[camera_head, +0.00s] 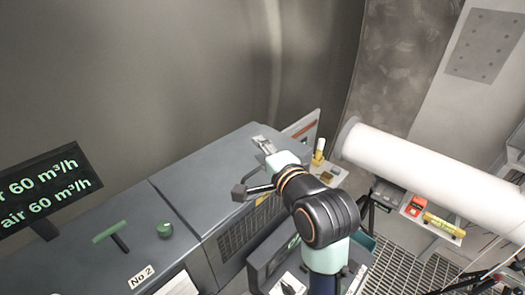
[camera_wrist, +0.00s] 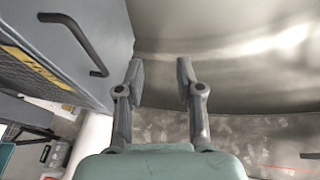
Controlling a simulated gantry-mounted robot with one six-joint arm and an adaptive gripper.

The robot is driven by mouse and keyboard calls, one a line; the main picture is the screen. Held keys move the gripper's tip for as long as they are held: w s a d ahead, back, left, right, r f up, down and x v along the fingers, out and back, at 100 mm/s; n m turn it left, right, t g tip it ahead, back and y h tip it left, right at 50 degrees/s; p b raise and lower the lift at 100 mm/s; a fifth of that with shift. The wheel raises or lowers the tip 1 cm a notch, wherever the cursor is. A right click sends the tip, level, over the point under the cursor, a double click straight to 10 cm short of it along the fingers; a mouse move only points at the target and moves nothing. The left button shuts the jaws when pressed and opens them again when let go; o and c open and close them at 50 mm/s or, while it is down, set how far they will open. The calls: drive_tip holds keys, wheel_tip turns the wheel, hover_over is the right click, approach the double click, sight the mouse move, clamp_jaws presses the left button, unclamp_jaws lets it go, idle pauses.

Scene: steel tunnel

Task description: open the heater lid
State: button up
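A grey cabinet, apparently the heater, has a flat top (camera_head: 205,180) and a front grille (camera_head: 238,232). Its lid looks down; the seam is hard to make out. A dark handle (camera_head: 240,193) sticks out at the front edge beside my arm. In the wrist view a dark bent bar handle (camera_wrist: 78,42) stands off the grey face at the upper left. My gripper (camera_head: 261,142) is above the cabinet's far right end, beyond the handle. In the wrist view my gripper (camera_wrist: 160,68) is open and empty, its fingers apart from the handle.
A large white pipe (camera_head: 435,178) runs at the right. A curved metal wall (camera_head: 180,70) stands behind.

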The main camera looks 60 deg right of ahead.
idle(0.4)
drive_tip(key=w+a+f+n+y, duration=0.1)
drive_tip(key=a+f+n, duration=0.3)
drive_tip(key=a, duration=0.6)
drive_tip(key=w+a+f+n+y, duration=0.2)
drive_tip(key=a+f+n+y, duration=0.2)
drive_tip(key=a+n, duration=0.4)
drive_tip(key=w+a+f+n+y, duration=0.1)
drive_tip(key=a+f+n, duration=0.3)
drive_tip(key=a, duration=1)
drive_tip(key=shift+w+f+n+y, duration=0.3)
drive_tip(key=shift+w+n+y, duration=0.1)
drive_tip(key=shift+n+y, duration=0.5)
drive_tip(key=s+a+f+n, duration=0.1)
drive_tip(key=a+n, duration=0.1)
drive_tip(key=a, duration=0.1)
drive_tip(key=s+a+f+n+y, duration=0.1)
drive_tip(key=a+n, duration=0.1)
drive_tip(key=s+a+f+n, duration=0.1)
drive_tip(key=a+n, duration=0.1)
drive_tip(key=a, duration=0.1)
drive_tip(key=shift+s+a+n+y, duration=0.25)
drive_tip(key=shift+a+n+y, duration=0.1)
drive_tip(key=shift+n+y, duration=0.05)
drive_tip(key=shift+d, duration=0.1)
